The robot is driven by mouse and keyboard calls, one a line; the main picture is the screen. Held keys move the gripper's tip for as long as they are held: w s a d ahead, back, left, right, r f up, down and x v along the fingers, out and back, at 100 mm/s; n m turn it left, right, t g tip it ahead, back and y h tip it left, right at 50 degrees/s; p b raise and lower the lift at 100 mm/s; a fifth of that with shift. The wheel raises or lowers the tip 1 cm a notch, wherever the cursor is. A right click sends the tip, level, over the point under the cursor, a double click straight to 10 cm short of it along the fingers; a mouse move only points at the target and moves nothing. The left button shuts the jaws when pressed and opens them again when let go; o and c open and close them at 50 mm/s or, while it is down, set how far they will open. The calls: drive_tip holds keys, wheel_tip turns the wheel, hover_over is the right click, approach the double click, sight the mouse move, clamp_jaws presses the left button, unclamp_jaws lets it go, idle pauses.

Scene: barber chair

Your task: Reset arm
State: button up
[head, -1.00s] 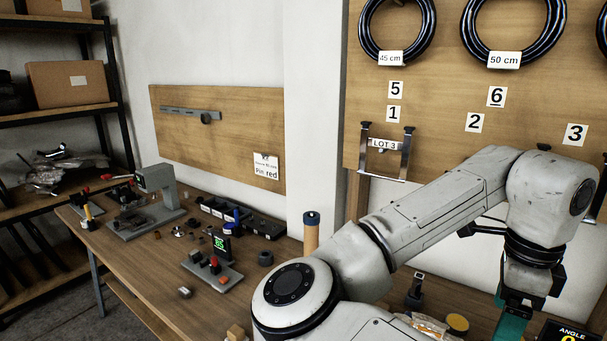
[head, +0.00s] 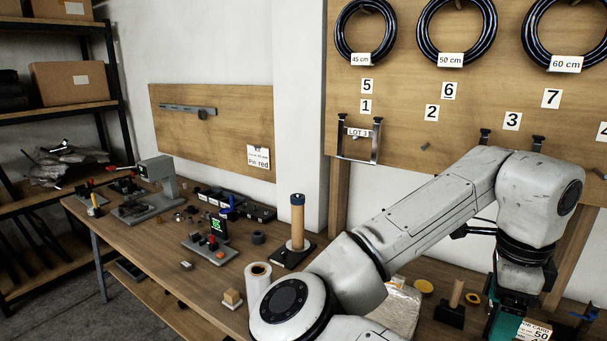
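My arm reaches from the bottom middle to the right in the head view. It bends down at a large white joint. The black end of my gripper (head: 510,300) hangs below it, with a teal part (head: 503,323) low at the frame's bottom edge. I cannot tell whether the teal part belongs to the gripper or is held in it. The fingertips are not clearly seen. A job card (head: 535,330) shows right beside the teal part.
The wooden workbench (head: 150,250) carries small fixtures, a paper roll (head: 259,278) and a post on a black base (head: 297,222). A wooden board (head: 400,130) with hanging black hoses and number labels stands behind my arm. A shelf rack (head: 60,115) is at left.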

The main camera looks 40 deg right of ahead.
drive_tip(key=w+d+f+n+t+h, duration=0.1)
drive_tip(key=w+d+f+n+h, duration=0.5)
drive_tip(key=n, duration=0.6)
drive_tip(key=a+f+n+t, duration=0.2)
drive_tip(key=a+f+n, duration=0.5)
drive_tip(key=f+n, duration=0.2)
drive_tip(key=s+a+f+n+g+y, duration=0.1)
drive_tip(key=s+a+f+n+y, duration=0.3)
drive_tip(key=a+f, duration=0.55)
drive_tip(key=s+a+f+n+g+y, duration=0.1)
drive_tip(key=s+a+f+n+y, duration=0.2)
drive_tip(key=s+a+f+n, duration=0.6)
drive_tip(key=w+a+f+m+b, duration=0.1)
drive_tip(key=w+f+m+b, duration=0.1)
drive_tip(key=f+b, duration=0.6)
drive_tip(key=shift+w+f+m+b, duration=0.2)
drive_tip(key=shift+w+m+b, duration=0.3)
drive_tip(key=shift+b, duration=0.55)
